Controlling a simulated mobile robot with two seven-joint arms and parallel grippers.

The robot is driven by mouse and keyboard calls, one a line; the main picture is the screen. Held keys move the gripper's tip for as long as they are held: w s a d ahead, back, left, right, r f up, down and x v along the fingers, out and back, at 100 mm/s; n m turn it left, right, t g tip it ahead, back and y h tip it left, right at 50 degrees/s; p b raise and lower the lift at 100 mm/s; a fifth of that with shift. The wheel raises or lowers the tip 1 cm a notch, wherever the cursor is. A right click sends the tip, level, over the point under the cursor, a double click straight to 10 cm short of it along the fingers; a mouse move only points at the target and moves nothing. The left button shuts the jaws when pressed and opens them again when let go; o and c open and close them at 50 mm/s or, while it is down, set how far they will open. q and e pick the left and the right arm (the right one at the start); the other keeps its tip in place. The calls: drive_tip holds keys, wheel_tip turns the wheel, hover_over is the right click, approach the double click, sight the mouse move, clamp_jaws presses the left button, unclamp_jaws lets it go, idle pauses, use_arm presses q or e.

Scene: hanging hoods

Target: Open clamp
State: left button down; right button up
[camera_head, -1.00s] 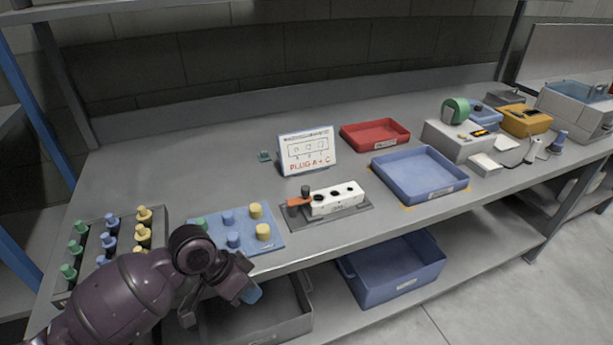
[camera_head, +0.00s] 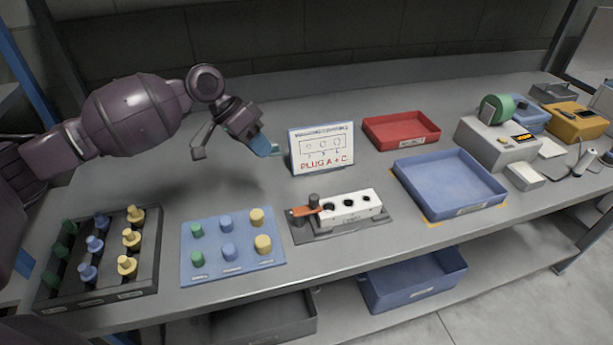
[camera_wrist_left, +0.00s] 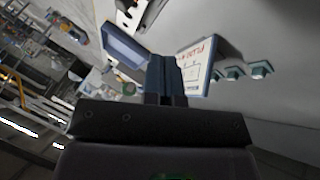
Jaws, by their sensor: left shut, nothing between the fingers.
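The clamp (camera_head: 306,210), with an orange lever and a dark knob, sits at the left end of a white block (camera_head: 352,206) with several dark holes. Both are on a grey base plate on the bench. The lever lies against the block's left end. My left gripper (camera_head: 268,147) is shut and empty, above the bench behind and left of the clamp, beside the sign. Its fingers also show in the left wrist view (camera_wrist_left: 168,78). My right gripper is not in view.
A sign reading "PLUG A + C" (camera_head: 321,148) stands behind the block. A blue board with pegs (camera_head: 232,270) and a dark peg crate (camera_head: 148,285) lie to the left. A blue tray (camera_head: 450,183) and a red tray (camera_head: 400,131) are to the right.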

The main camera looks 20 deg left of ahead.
use_arm(q)
drive_tip(key=b+x, duration=0.1)
drive_tip(key=x, duration=0.8)
drive_tip(key=shift+d+f, duration=0.15)
drive_tip(key=shift+f, duration=0.1)
drive_tip(key=d, duration=0.1)
drive_tip(key=s+d, duration=0.1)
drive_tip(key=shift+s+d+f+p, duration=0.15)
drive_tip(key=shift+d+p, duration=0.15)
drive_tip(key=shift+d, duration=0.05)
drive_tip(key=shift+s+d, duration=0.35)
drive_tip(key=shift+d, duration=0.2)
drive_tip(key=shift+d, duration=0.1)
drive_tip(key=shift+m, duration=0.4)
